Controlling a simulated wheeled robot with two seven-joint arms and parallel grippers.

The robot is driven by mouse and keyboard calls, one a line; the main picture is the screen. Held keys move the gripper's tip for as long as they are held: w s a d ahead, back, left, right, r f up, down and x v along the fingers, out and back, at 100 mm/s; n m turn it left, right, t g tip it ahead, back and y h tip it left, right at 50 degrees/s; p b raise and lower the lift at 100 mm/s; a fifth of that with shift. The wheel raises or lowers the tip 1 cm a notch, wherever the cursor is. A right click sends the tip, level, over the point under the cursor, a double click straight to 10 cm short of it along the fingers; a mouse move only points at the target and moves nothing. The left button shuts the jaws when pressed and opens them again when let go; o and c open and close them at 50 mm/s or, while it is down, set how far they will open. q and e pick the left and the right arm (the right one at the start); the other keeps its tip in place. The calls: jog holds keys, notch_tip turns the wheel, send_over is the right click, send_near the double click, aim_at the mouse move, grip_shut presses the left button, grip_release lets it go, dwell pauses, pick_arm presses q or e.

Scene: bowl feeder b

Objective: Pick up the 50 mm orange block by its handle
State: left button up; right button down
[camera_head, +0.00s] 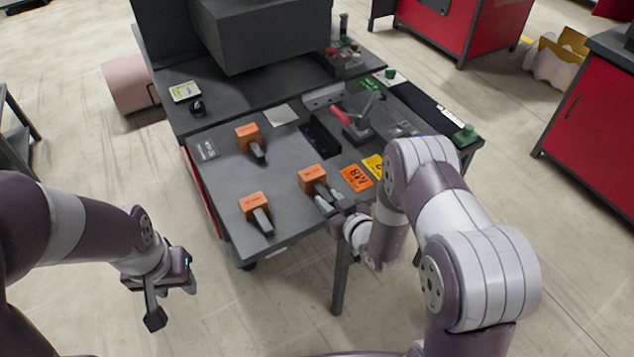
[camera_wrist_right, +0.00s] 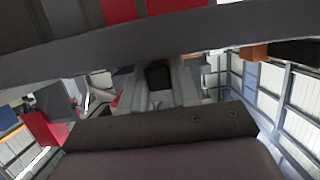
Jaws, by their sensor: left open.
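Three orange blocks with dark handles lie on the grey table: one at the back (camera_head: 248,138), one at the front left (camera_head: 254,206) and one at the front right (camera_head: 312,178). Their size marks are too small to read. My right gripper (camera_head: 326,203) is at the handle of the front right block, its fingers beside that handle. In the right wrist view a dark handle-like end (camera_wrist_right: 158,75) shows between the pale fingers; whether they press on it is unclear. My left gripper (camera_head: 172,300) is open and empty, off the table at the lower left.
The table (camera_head: 222,177) has bare room around the left blocks. Orange and yellow cards (camera_head: 356,178) lie right of the front right block. A red-handled clamp (camera_head: 350,124) and a dark slot (camera_head: 320,138) are behind it. A large dark box (camera_head: 262,35) stands at the back.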

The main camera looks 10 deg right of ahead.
jog(key=shift+r, duration=0.2)
jog(key=shift+r+p, duration=1.35)
jog(key=shift+r, duration=0.05)
jog(key=shift+f, duration=0.1)
